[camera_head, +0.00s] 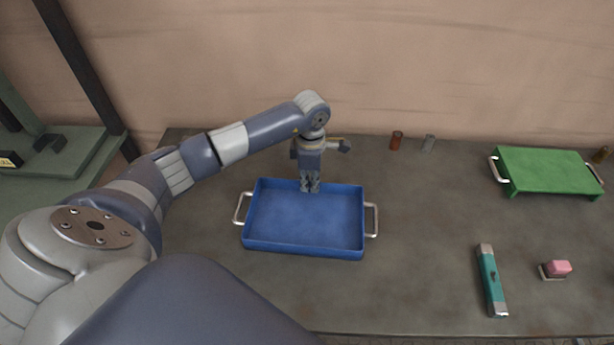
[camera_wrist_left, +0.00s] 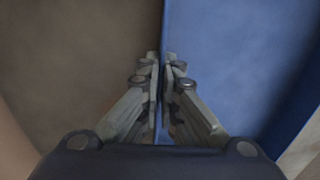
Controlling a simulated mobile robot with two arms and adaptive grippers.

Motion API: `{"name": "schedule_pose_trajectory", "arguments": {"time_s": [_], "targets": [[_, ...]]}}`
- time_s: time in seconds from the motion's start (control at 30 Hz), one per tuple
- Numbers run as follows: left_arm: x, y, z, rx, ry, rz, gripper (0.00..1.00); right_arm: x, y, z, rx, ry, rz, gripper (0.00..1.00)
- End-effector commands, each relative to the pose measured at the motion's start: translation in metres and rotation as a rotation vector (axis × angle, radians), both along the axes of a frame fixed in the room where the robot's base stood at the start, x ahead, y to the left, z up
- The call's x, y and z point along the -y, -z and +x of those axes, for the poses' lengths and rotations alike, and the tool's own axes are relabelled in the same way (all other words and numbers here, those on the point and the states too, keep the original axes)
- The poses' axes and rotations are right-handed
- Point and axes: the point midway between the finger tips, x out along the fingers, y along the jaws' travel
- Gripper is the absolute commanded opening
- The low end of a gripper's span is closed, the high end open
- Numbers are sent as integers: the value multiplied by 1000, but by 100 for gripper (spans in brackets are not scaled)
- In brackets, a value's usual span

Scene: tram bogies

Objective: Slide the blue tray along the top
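The blue tray (camera_head: 305,228) lies on the grey table top, with a metal handle at its left and right ends. It looks empty. My left gripper (camera_head: 310,187) points down at the middle of the tray's far wall. In the left wrist view the gripper (camera_wrist_left: 160,68) has its two fingers close together, one on each side of the wall of the tray (camera_wrist_left: 235,60). The fingers look shut on that wall. My right gripper is in neither view.
A green raised tray (camera_head: 546,168) with handles stands at the right. A teal level-like tool (camera_head: 491,280) and a pink block (camera_head: 558,268) lie at the front right. Two small cylinders, one brown (camera_head: 397,140), one grey (camera_head: 429,143), stand at the back. The table (camera_head: 430,215) right of the tray is clear.

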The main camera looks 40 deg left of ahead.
Motion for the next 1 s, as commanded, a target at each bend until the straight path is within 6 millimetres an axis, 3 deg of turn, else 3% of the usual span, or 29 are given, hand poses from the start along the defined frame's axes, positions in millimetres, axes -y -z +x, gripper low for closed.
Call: {"name": "schedule_pose_trajectory", "arguments": {"time_s": [1.0], "targets": [[26,-1,-45,-3,1,1,0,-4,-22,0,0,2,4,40]]}}
